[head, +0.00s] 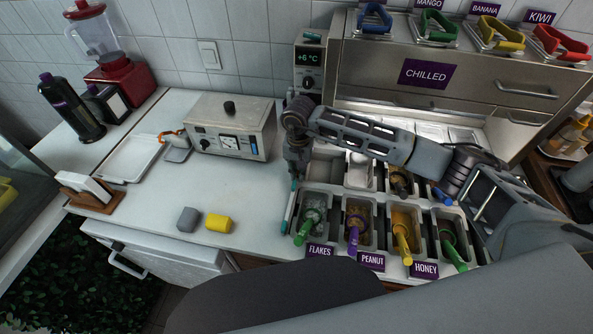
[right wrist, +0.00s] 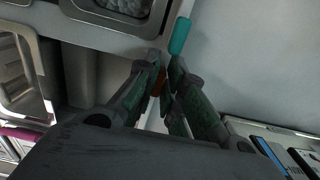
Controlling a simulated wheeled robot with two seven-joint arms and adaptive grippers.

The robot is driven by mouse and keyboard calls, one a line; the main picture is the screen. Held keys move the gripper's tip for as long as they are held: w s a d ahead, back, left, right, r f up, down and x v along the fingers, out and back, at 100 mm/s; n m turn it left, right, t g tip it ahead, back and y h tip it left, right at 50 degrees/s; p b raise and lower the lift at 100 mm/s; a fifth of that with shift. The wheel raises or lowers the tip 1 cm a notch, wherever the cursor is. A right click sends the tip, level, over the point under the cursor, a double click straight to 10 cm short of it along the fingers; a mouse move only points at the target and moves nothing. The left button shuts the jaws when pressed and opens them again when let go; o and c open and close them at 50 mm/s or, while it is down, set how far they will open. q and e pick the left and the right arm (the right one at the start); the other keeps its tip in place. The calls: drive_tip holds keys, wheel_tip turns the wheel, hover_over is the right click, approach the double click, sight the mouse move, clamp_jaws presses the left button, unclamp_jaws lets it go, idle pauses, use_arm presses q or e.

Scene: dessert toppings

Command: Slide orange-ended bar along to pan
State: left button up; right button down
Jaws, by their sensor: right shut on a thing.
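My right gripper (head: 295,174) points down at the left edge of the topping well. It is shut on a slim pale bar (head: 288,213) with a teal end. In the right wrist view the gripper (right wrist: 164,72) closes around this bar; its teal end (right wrist: 180,36) sticks out past the fingertips, and a small orange-red patch (right wrist: 157,82) shows between the fingers. The fingers hide much of the bar, and I cannot tell how its other end is coloured. Several grey topping pans (head: 325,214) sit right of the bar. My left gripper is out of view.
A metal box with dials (head: 235,128) stands on the counter left of the gripper. A white tray (head: 128,158) lies farther left. A grey block (head: 187,220) and a yellow block (head: 218,223) sit near the front edge. The counter between is clear.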

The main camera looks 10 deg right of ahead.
drive_tip(key=shift+s+d+b, duration=0.15)
drive_tip(key=shift+s+d, duration=0.1)
drive_tip(key=shift+d, duration=0.45)
drive_tip(key=shift+s+d+b, duration=0.15)
drive_tip(key=shift+s+d, duration=0.15)
drive_tip(key=shift+d, duration=0.4)
drive_tip(key=shift+s+d+b, duration=0.15)
drive_tip(key=shift+s+d, duration=0.1)
drive_tip(key=shift+d, duration=0.45)
drive_tip(key=shift+s+d+b, duration=0.2)
drive_tip(key=shift+s+d, duration=0.15)
drive_tip(key=shift+d, duration=0.5)
drive_tip(key=shift+s+d+b, duration=0.2)
drive_tip(key=shift+s+d, duration=0.15)
drive_tip(key=shift+d, duration=0.45)
drive_tip(key=d, duration=0.1)
drive_tip(key=s+d, duration=0.1)
drive_tip(key=d, duration=0.1)
drive_tip(key=s+d+b, duration=0.1)
drive_tip(key=shift+d, duration=0.3)
drive_tip(key=shift+s+d, duration=0.1)
drive_tip(key=shift+d, duration=0.2)
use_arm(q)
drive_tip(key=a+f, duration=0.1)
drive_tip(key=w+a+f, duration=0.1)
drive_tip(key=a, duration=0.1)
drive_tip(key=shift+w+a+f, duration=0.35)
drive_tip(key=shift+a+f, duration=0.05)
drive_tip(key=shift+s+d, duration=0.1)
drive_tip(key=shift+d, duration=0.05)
